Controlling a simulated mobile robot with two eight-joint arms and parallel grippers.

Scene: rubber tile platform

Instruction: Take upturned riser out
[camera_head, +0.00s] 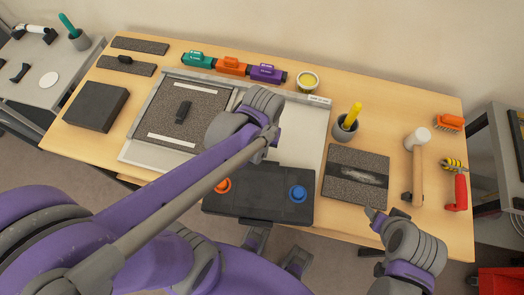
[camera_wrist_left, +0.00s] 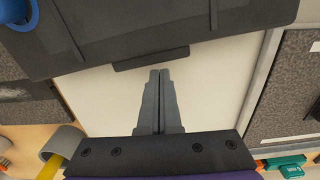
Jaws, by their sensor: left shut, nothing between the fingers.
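A small dark piece (camera_head: 183,111) lies on a speckled tile (camera_head: 208,100) between two white strips in the left part of a pale framed tray (camera_head: 128,150). I cannot tell whether this piece is the upturned riser. The tile also shows at the right of the left wrist view (camera_wrist_left: 290,95). My left gripper (camera_wrist_left: 160,74) is shut and empty over the tray's bare white floor. Its fingers are hidden behind my wrist in the head view. My right gripper (camera_head: 384,225) is near the table's front edge, right of centre; its finger gap is unclear.
A black panel (camera_head: 258,206) with orange and blue knobs stands in front of the tray. A dusty tile (camera_head: 342,178), a grey cup (camera_head: 343,128), a mallet (camera_head: 417,160) and a red-handled tool (camera_head: 460,190) are right. A black block (camera_head: 94,104) is left. Coloured blocks (camera_head: 232,66) line the back.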

